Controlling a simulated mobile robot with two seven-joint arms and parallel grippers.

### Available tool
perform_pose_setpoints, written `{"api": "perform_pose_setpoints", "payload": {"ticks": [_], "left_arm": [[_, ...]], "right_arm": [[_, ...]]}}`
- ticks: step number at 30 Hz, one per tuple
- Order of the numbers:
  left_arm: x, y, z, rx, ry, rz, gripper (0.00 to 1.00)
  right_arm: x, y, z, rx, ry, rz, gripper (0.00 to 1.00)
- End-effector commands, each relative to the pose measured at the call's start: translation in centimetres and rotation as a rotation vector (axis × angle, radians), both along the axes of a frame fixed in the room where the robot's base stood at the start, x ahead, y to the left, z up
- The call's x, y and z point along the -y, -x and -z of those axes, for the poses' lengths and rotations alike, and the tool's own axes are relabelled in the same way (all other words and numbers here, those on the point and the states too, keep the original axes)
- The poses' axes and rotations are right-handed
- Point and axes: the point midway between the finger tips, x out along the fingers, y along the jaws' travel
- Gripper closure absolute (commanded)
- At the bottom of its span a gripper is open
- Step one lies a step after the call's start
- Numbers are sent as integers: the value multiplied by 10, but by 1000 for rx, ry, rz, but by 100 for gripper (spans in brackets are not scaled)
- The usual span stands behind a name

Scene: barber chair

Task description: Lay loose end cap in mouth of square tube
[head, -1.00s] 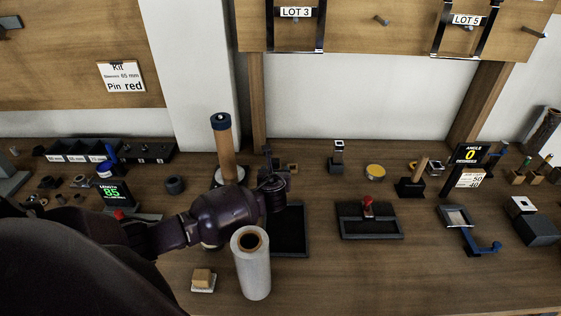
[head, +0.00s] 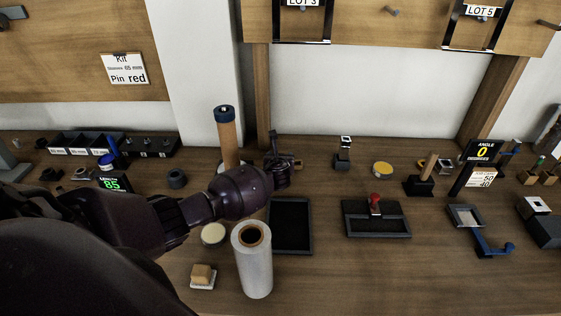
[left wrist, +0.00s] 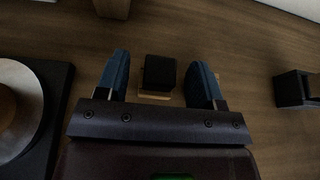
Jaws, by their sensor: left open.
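A small black square block (left wrist: 158,73), which looks like the loose end cap, sits on the wooden bench between my left gripper's fingers in the left wrist view, with a tan edge showing by it. My left gripper (left wrist: 164,82) is open; its two blue-padded fingers stand on either side of the block, with gaps. In the head view the left gripper (head: 281,163) is low over the back of the bench, and the cap is mostly hidden there. A small upright square tube (head: 345,143) with a pale rim and dark mouth stands on a dark base to its right. My right gripper is out of view.
A tall wood post with a dark top (head: 227,138) stands just left of the gripper. A white roll (head: 254,270) and black tray (head: 308,230) are nearer. A yellow disc (head: 383,169) lies right of the tube. The bench between gripper and tube looks clear.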

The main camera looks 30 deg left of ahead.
Motion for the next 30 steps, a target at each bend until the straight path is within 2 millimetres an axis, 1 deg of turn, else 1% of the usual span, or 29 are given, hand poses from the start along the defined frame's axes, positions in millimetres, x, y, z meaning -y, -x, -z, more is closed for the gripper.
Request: {"api": "perform_pose_setpoints", "payload": {"ticks": [8, 18, 26, 30], "left_arm": [[-1, -2, 0, 2, 1, 1, 38], [-1, -2, 0, 1, 0, 0, 90], [-1, -2, -2, 1, 0, 0, 91], [-1, -2, -14, 5, -1, -1, 91]], "right_arm": [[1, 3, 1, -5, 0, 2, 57], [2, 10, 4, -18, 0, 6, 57], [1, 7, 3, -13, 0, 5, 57], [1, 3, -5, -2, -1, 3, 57]]}}
